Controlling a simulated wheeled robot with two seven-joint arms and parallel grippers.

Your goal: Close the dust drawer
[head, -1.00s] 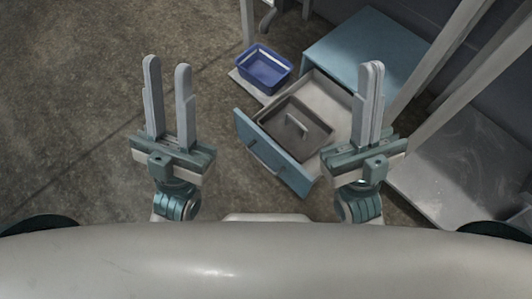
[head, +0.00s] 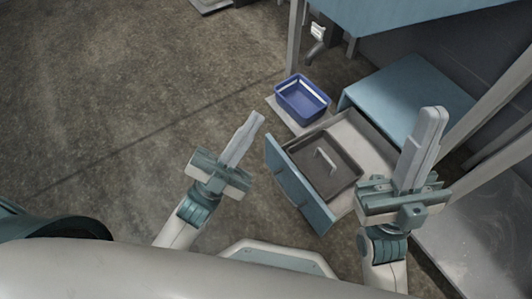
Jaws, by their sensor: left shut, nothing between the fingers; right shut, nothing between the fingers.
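The dust drawer (head: 372,130) stands pulled out of a low blue cabinet (head: 412,90). Its blue front panel (head: 298,185) with a handle faces lower left. A dark pan (head: 318,162) with a raised grey handle lies inside the drawer. My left gripper (head: 248,128) is shut and empty, left of the drawer front and apart from it in the picture. My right gripper (head: 430,120) is shut and empty. It overlaps the right side of the drawer and cabinet in the picture and hides part of them; I cannot tell whether it touches.
A blue bin (head: 301,98) sits on a pale board left of the cabinet. A blue surface (head: 400,12) is at the top. The concrete floor (head: 120,100) at left is clear.

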